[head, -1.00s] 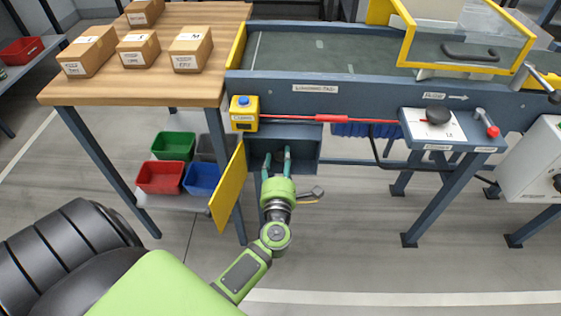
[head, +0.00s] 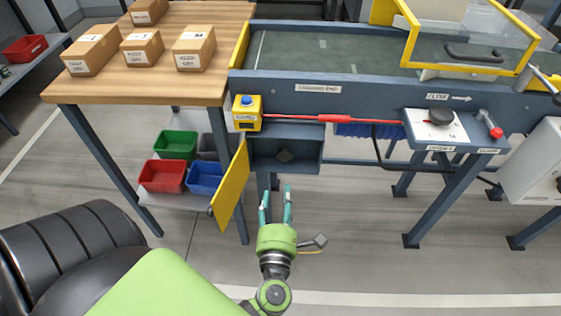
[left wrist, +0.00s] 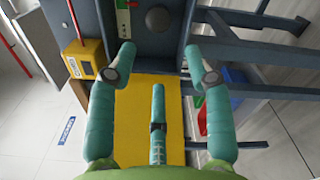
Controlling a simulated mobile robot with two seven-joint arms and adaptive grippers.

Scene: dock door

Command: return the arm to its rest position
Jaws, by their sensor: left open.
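The box's yellow door (head: 233,190) hangs open to the left of the gripper. A small dark item (head: 284,155) sits inside the box. In the left wrist view the spread fingers (left wrist: 160,65) frame the yellow door (left wrist: 135,115) and the box interior (left wrist: 150,40). My right gripper is not in view.
A yellow button box (head: 247,120) with a blue button is above the door. A wooden table (head: 150,80) with cartons stands at the left, with coloured bins (head: 162,176) below. The conveyor frame (head: 370,97) extends right. Open floor (head: 350,240) lies in front.

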